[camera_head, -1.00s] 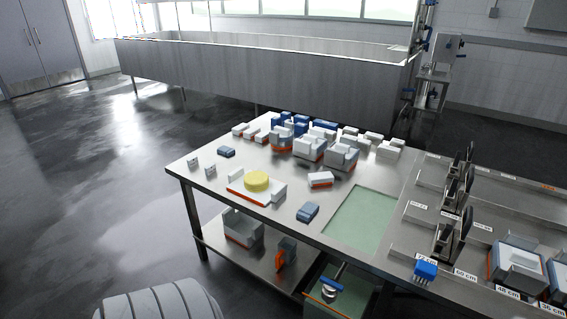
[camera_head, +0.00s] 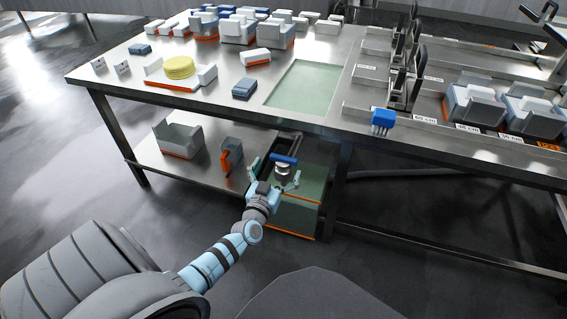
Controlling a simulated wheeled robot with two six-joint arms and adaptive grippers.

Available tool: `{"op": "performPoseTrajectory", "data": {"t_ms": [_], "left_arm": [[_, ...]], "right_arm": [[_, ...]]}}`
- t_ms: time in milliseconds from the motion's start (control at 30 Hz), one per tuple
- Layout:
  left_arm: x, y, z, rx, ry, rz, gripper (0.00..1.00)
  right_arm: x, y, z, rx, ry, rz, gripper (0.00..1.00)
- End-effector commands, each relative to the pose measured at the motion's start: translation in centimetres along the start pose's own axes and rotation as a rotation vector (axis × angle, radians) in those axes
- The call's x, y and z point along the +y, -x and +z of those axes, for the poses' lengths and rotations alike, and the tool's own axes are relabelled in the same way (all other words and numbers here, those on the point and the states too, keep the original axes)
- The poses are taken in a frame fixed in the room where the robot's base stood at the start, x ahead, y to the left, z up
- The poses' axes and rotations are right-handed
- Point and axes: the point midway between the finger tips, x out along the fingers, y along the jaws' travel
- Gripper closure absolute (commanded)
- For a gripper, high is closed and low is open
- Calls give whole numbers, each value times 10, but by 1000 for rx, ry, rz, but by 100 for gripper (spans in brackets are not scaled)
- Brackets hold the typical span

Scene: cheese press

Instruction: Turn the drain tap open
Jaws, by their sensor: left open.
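The drain tap (camera_head: 283,170) is a small metal fitting with a blue bar handle (camera_head: 286,159). It sits under the table's front edge, above a green bin, and the handle lies roughly crosswise in the picture. My left gripper (camera_head: 275,172) is at the tap, its fingers spread apart on the near side of the handle. One finger is left of the tap and one is right of it. I cannot tell whether either finger touches it. The tap's lower part is partly hidden by the gripper. My right gripper is out of view.
The green bin (camera_head: 301,214) with orange edges stands below the tap. A lower shelf (camera_head: 187,184) holds a grey mould (camera_head: 180,136) and an orange-edged piece (camera_head: 230,158). The steel table top (camera_head: 212,104) overhangs the gripper. A table leg (camera_head: 338,190) stands to the right.

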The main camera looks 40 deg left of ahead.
Motion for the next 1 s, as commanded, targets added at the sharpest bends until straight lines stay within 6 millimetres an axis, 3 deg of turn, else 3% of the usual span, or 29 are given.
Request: {"op": "performPoseTrajectory", "data": {"t_ms": [100,233,633,933,1000], "left_arm": [[0,-33,6,3,-1,-1,5],[0,-48,4,0,0,0,5],[0,-58,2,-3,-1,1,5],[0,-57,2,-3,-1,1,51],[0,-57,2,-3,-1,1,53]], "right_arm": [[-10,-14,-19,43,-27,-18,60],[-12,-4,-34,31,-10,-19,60],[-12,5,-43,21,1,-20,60],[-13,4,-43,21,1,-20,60],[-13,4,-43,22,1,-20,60]]}}
